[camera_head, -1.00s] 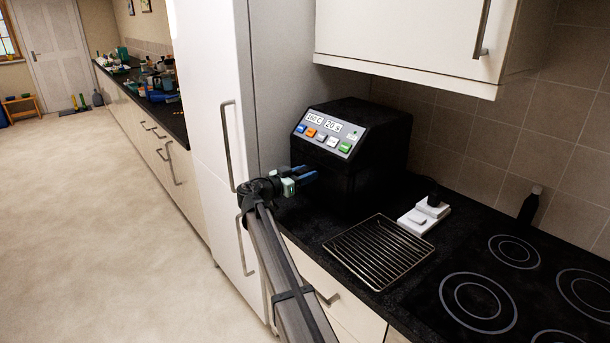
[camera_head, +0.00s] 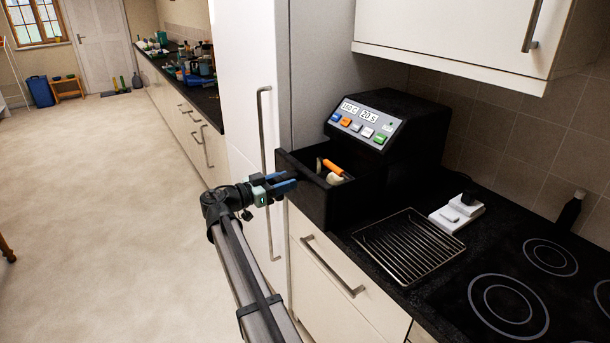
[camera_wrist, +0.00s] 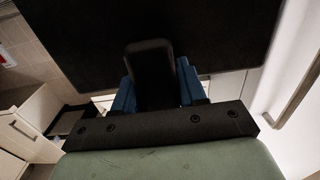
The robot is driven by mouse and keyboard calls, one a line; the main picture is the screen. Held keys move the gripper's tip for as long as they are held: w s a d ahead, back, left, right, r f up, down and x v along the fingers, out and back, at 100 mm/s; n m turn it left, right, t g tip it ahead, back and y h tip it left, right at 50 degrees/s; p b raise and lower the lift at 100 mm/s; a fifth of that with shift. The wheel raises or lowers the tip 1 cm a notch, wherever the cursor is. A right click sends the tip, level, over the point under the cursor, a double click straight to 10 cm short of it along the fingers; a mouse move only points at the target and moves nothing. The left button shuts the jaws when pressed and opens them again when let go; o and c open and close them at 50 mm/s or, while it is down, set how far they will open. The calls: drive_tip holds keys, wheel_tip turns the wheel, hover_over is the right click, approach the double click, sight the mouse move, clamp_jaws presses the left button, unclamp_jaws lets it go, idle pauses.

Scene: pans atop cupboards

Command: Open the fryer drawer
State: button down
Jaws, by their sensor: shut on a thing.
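The black fryer (camera_head: 415,110) stands on the counter, with a sloped panel of coloured buttons and displays. Its black drawer (camera_head: 306,201) is pulled out to the left. Inside lie an orange item (camera_head: 333,167) and a pale item (camera_head: 334,179). My gripper (camera_head: 287,181) is at the drawer's front, with its blue fingers at the handle. In the wrist view, my gripper (camera_wrist: 156,88) is shut around the dark handle (camera_wrist: 150,58), one finger on each side. The drawer front (camera_wrist: 215,35) fills the top of that view.
A wire rack (camera_head: 408,246) lies on the counter right of the drawer, with a white device (camera_head: 457,213) behind it and a cooktop (camera_head: 540,285) further right. A tall white cabinet (camera_head: 240,100) stands left of the fryer. Open floor (camera_head: 110,210) lies to the left.

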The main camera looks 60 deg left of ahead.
drive_tip(key=s, duration=0.6)
drive_tip(key=shift+s, duration=0.25)
drive_tip(key=c, duration=0.7)
unclamp_jaws()
drive_tip(key=s, duration=1.3)
drive_tip(key=shift+s, duration=0.4)
